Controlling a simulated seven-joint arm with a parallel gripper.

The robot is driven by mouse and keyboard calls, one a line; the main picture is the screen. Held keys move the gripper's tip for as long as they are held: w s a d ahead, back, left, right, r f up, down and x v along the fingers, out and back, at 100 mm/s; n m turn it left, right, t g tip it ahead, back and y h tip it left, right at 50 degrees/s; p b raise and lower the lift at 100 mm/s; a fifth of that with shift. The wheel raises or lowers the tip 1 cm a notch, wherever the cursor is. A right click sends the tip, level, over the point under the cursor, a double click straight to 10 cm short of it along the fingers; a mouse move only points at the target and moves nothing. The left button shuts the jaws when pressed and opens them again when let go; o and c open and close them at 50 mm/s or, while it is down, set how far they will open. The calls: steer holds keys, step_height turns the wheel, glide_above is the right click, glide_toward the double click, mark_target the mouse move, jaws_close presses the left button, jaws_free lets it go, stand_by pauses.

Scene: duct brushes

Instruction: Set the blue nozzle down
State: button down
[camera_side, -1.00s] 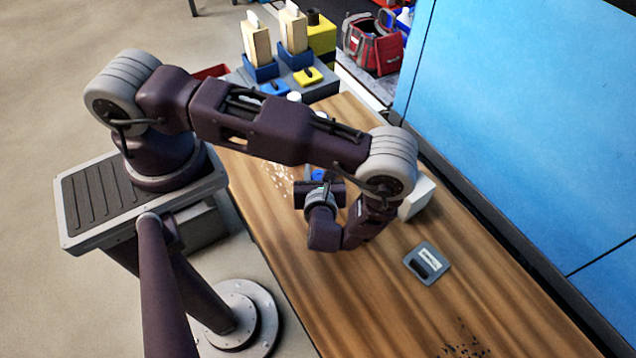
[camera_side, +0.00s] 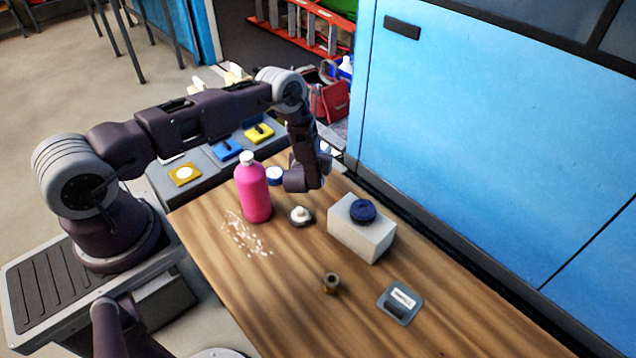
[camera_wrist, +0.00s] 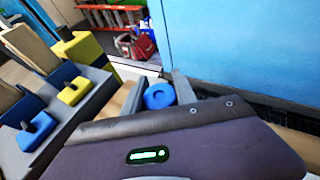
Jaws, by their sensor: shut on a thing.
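The blue nozzle (camera_wrist: 159,96) is a round blue piece with a hollow in its middle, seen between the two grey fingers of my gripper (camera_wrist: 159,82) in the wrist view. My gripper is shut on it. In the side view my gripper (camera_side: 298,178) is over the far part of the wooden table, to the right of the pink bottle; its fingers are largely hidden. A round blue and white piece (camera_side: 274,175) shows just left of it; I cannot tell whether this is the held nozzle.
A pink bottle (camera_side: 253,192), a small white-topped piece (camera_side: 301,215), a white block (camera_side: 361,236) with a dark blue ring (camera_side: 363,210), a brass piece (camera_side: 331,284) and a grey plate (camera_side: 398,302) stand on the table. A blue cabinet (camera_side: 480,130) borders it.

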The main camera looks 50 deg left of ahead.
step_height(320, 180, down, 8)
steer(key=shift+f, duration=0.1)
steer(key=c, duration=1)
jaws_free()
